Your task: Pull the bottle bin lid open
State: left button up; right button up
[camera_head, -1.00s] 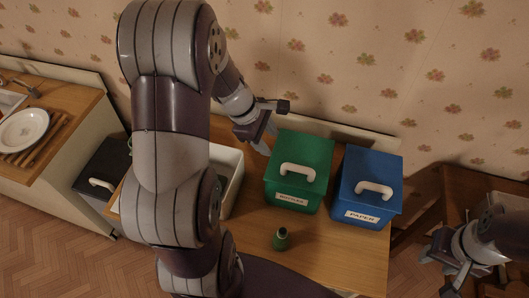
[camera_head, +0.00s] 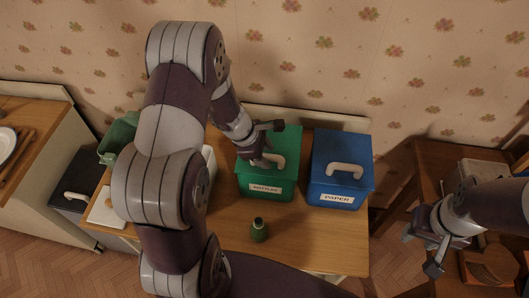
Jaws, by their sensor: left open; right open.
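The green bottle bin (camera_head: 258,186) stands on the wooden table, its front label partly readable. Its lid (camera_head: 290,147) looks closed, with a pale handle (camera_head: 279,162) on top. My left gripper (camera_head: 266,146) is open over the back left part of the lid, beside the handle. It hides part of the lid and handle; whether it touches them I cannot tell. My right gripper (camera_head: 422,252) is open and empty, off to the right of the table and away from the bin.
A blue paper bin (camera_head: 330,184) stands close to the right. A small green bottle (camera_head: 259,230) stands in front of the green bin. A black bin (camera_head: 70,185) is at the left. My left arm covers much of the table's left side. Front right tabletop (camera_head: 325,240) is clear.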

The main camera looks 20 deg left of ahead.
pick_arm(q)
jog(key=shift+a, duration=0.15)
jog(key=shift+c, duration=1.3)
grip_shut()
jog(key=shift+w+r+p, duration=0.15)
jog(key=shift+r+p, duration=0.3)
jog(key=shift+r, duration=0.05)
jog(key=w+a+r+p, duration=0.2)
jog(key=w+r+p, duration=0.3)
jog(key=w, duration=0.3)
jog(key=w+a+r+p, duration=0.2)
jog(key=w+r+p, duration=0.3)
jog(key=w, duration=0.3)
jog(key=shift+p, duration=0.8)
jog(key=shift+w+a+r, duration=0.1)
